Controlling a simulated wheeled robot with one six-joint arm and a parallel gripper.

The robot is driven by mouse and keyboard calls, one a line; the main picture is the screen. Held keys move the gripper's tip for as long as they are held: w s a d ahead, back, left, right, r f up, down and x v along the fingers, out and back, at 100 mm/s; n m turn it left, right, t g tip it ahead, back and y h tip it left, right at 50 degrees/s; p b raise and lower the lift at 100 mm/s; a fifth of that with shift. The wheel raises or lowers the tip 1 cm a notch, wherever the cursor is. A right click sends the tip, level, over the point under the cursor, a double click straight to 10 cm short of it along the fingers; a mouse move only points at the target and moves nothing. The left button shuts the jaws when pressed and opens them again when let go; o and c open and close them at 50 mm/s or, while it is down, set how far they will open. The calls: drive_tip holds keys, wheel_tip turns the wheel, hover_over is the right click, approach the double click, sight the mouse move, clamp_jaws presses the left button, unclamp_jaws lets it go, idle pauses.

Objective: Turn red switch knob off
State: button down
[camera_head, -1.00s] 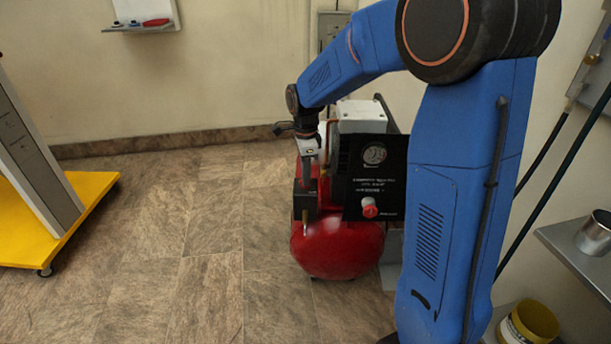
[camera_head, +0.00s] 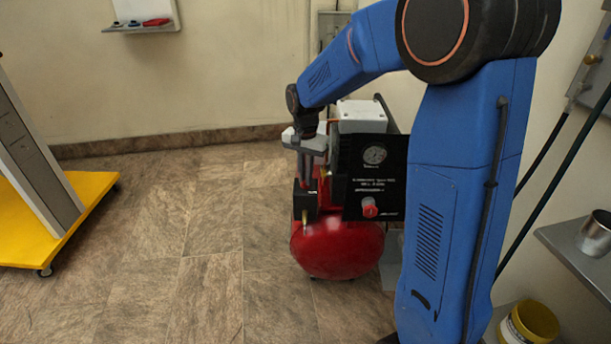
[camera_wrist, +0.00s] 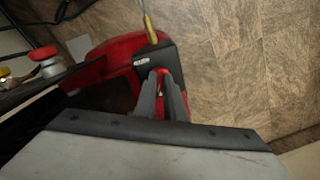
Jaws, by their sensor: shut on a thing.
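The black switch box (camera_head: 304,203) sits at the front left of the red compressor, above its tank. In the wrist view the box (camera_wrist: 152,57) has a brass fitting at one end. My gripper (camera_head: 308,181) points down onto the top of the box. In the wrist view my gripper's two fingers (camera_wrist: 162,80) are close together on the red switch knob (camera_wrist: 161,72). Only a small bit of red shows between the fingertips; the rest of the knob is hidden by them. The knob's angle cannot be read.
The red tank (camera_head: 337,250) is below the box. A black panel (camera_head: 390,185) with a gauge (camera_head: 374,155) and another red knob (camera_head: 370,207) stands just right of my gripper. A yellow-based cart (camera_head: 85,225) stands far left. The floor between is clear.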

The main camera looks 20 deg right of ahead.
drive_tip(key=n, duration=0.4)
drive_tip(key=shift+n, duration=0.3)
idle(0.3)
drive_tip(key=c, duration=1.8)
unclamp_jaws()
drive_tip(key=shift+c, duration=0.2)
drive_tip(key=shift+r, duration=0.1)
wheel_tip(320, 180, up, 17)
drive_tip(key=shift+r, duration=0.15)
